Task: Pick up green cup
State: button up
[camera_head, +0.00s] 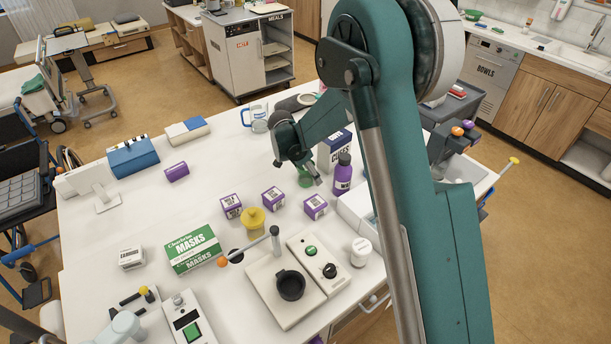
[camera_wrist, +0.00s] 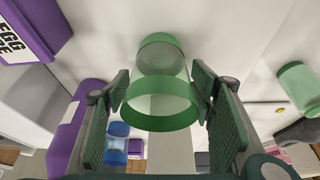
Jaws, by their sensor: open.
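A clear green cup (camera_wrist: 161,62) with a green rim and green base shows in the wrist view, between the two fingers of my gripper (camera_wrist: 160,95). The fingers are spread on either side of it, with small gaps. In the head view, the green cup (camera_head: 305,179) is mostly hidden by my gripper (camera_head: 308,172), on the white table beside a purple bottle. A second green-tinted cup (camera_wrist: 302,88) shows at the right of the wrist view, outside the fingers.
A purple bottle (camera_head: 343,175) and a cuffs box (camera_head: 334,150) stand close to the right of my gripper. Small purple boxes (camera_head: 272,199) lie in front. A clear jug with a blue handle (camera_head: 257,117) stands behind. The table left of the gripper is mostly clear.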

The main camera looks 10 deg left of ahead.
dwell(0.4)
jog(key=c, duration=1)
jog(key=shift+r, duration=0.1)
notch_tip(320, 180, up, 10)
dwell(0.3)
dwell(0.4)
